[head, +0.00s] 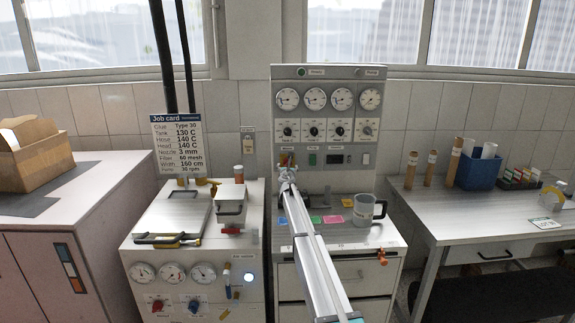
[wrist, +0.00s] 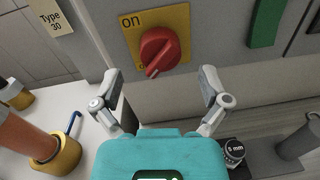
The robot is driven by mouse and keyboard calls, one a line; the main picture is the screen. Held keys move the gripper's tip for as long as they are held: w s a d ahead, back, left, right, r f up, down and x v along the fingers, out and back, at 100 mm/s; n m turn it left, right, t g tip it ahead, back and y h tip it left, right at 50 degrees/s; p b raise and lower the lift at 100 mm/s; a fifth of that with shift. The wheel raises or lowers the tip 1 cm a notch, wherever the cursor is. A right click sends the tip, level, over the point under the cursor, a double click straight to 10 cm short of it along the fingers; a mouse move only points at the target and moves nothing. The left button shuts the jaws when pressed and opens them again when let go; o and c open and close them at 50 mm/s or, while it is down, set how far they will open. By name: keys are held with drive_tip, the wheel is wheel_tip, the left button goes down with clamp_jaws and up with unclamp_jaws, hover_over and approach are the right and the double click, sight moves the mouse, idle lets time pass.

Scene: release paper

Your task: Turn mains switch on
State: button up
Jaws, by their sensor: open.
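The mains switch (wrist: 160,50) is a red rotary knob on a yellow plate (wrist: 181,17) marked "on" at its upper left. The knob's pointer end is toward the lower left, away from the "on" mark; a lower mark is mostly hidden. My gripper (wrist: 159,78) is open, with one finger on each side below the knob, and nothing between them. The fingers look apart from the knob. In the head view my gripper (head: 287,174) is in front of the grey panel's lower left and hides most of the switch.
The grey gauge panel (head: 328,73) stands behind a worktop with a clear mug (head: 362,212) and coloured tags. To the left is a glue unit (head: 172,215) with a job card (head: 176,143). An orange-brown cylinder (wrist: 25,133) stands at the wrist view's lower left.

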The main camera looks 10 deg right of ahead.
sight(287, 163)
drive_tip(key=shift+x, duration=2.05)
drive_tip(key=c, duration=1.1)
drive_tip(key=shift+c, duration=0.2)
